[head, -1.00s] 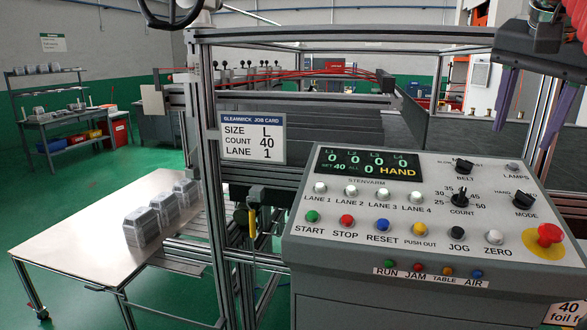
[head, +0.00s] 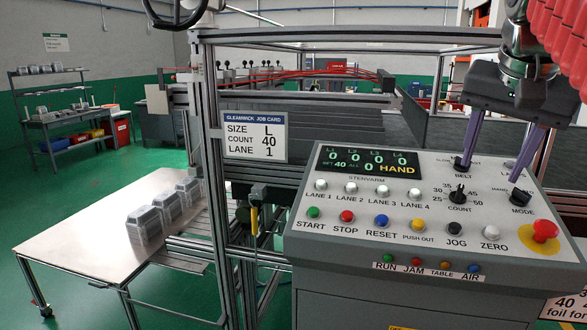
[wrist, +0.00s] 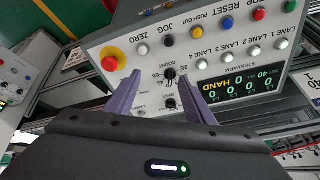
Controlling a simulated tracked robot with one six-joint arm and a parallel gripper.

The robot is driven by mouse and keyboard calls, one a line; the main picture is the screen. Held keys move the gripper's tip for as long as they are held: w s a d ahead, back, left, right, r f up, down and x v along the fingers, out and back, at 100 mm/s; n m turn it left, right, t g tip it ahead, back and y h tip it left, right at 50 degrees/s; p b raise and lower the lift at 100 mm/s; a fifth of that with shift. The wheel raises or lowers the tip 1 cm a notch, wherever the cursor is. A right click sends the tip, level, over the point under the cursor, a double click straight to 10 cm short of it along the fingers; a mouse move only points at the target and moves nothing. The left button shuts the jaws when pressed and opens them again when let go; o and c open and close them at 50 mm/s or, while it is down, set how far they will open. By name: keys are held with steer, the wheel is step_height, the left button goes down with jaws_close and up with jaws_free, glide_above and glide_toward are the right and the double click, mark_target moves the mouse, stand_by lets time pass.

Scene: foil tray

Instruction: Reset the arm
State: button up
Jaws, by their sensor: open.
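My gripper (head: 490,183) has two purple fingers spread apart with nothing between them. In the head view it hangs over the right part of the grey control panel (head: 330,240), its fingertips overlapping the BELT and MODE knobs in the picture. I cannot tell whether they touch the panel. The wrist view shows the open fingers (wrist: 160,80) pointing at the panel, with the COUNT knob (wrist: 169,74) seen between them. The display (head: 368,163) reads HAND with zeros for the lanes.
A red emergency stop (head: 545,231) sits at the panel's right end. A blue RESET button (head: 382,221) is in the button row. A job card (head: 254,136) hangs on the frame post. Stacked foil trays (head: 146,226) stand on the steel table (head: 75,236) at left.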

steer(key=s+a+f+n+y, duration=0.1)
steer(key=s+a+f, duration=0.3)
steer(key=f, duration=0.7)
steer(key=s+a+f+n, duration=0.4)
steer(key=s+a+f, duration=0.1)
steer(key=f, duration=0.6)
steer(key=s+a+f+n+y, duration=0.1)
steer(key=s+a+f+n, duration=0.2)
steer(key=a+f, duration=0.3)
step_height(320, 180, down, 5)
steer(key=shift+s+a+r+y, duration=0.1)
steer(key=shift+s+a+y, duration=0.15)
steer(key=shift+s, duration=0.65)
steer(key=shift+c, duration=0.2)
